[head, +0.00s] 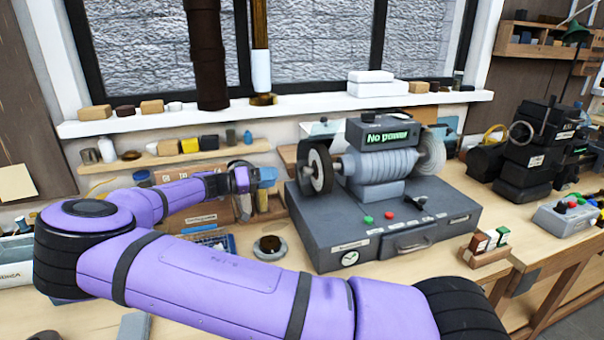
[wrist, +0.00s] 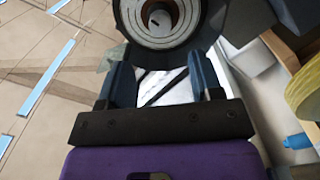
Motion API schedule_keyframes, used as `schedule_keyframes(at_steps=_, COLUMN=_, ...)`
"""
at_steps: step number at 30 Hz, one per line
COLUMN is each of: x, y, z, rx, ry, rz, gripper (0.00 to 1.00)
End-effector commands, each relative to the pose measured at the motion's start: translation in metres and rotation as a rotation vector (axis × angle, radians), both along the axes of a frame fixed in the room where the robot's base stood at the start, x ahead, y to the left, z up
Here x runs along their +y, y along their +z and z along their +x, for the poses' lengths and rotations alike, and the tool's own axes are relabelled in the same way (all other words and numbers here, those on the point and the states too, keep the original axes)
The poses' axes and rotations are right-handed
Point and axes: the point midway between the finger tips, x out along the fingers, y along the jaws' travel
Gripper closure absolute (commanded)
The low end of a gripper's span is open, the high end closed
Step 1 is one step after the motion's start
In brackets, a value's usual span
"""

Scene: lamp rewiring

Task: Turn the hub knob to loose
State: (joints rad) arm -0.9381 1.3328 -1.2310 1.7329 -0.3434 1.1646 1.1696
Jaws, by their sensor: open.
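The bench grinder (head: 384,165) stands on a grey base, and its sign reads "No power". Its left wheel (head: 326,168) faces my arm, with a dark hub (head: 314,170) at its centre. In the head view my gripper (head: 242,181) is left of the wheel, partly hidden.
Green and red buttons (head: 388,215) and a black lever are on the grinder base. A round dark dish (head: 270,247) lies in front of my gripper. A small wooden block rack (head: 487,246) stands at the right. Shelves with jars and blocks (head: 180,148) line the back.

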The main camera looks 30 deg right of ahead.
Motion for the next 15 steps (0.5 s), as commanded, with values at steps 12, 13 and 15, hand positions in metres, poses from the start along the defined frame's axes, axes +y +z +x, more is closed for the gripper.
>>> schedule_keyframes(at_steps=12, x=-0.038, y=0.001, z=-0.01, rx=-0.005, ry=0.003, rz=-0.018, gripper=0.41)
schedule_keyframes(at_steps=13, x=-0.043, y=0.001, z=-0.012, rx=-0.005, ry=0.003, rz=-0.018, gripper=0.41)
schedule_keyframes(at_steps=15, x=-0.056, y=0.0, z=-0.016, rx=-0.004, ry=0.003, rz=-0.017, gripper=0.41)
